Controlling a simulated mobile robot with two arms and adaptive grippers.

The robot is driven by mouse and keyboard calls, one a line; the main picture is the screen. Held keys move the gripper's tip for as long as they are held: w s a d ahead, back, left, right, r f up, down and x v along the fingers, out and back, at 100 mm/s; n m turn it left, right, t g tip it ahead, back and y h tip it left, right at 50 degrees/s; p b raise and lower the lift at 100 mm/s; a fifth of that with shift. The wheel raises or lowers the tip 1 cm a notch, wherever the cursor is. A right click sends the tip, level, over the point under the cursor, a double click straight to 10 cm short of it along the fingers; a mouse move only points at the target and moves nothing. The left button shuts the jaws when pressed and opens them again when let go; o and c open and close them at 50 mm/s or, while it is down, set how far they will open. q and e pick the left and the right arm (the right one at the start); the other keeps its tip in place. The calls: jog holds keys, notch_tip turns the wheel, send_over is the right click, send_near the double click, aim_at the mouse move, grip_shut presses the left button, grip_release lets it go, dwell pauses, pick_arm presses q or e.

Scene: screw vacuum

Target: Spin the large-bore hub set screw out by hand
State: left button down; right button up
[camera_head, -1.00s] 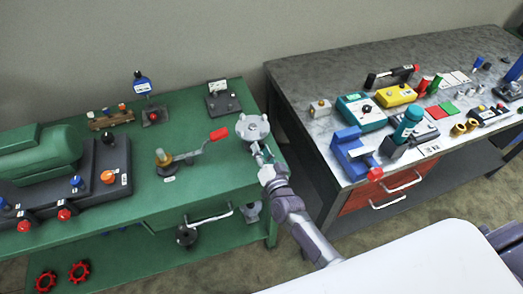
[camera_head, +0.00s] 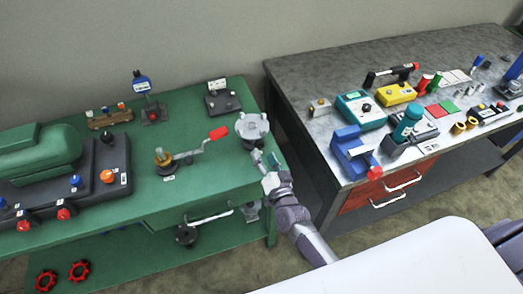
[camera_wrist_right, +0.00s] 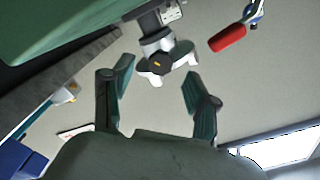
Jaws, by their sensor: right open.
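A grey lobed hub (camera_head: 252,127) stands at the right end of the green bench. In the right wrist view the lobed grey part (camera_wrist_right: 180,54) is beyond and between my fingertips, with a small dark-and-yellow spot (camera_wrist_right: 157,64) on its face. I cannot tell whether that spot is the set screw. My right gripper (camera_head: 264,160) is just in front of the hub, its fingers toward it. In the right wrist view my right gripper (camera_wrist_right: 158,80) is open, with nothing between its two green-padded fingers. My left gripper is not in view.
A crank with a red handle (camera_head: 219,133) lies left of the hub on the green bench (camera_head: 200,175). A black block (camera_head: 222,102) stands behind. The grey bench (camera_head: 290,75) at right holds a blue vise (camera_head: 352,153) and several parts. A gap separates the benches.

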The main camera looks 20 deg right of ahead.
jog(key=s, duration=0.8)
jog(key=shift+s, duration=0.4)
jog(key=shift+d, duration=0.1)
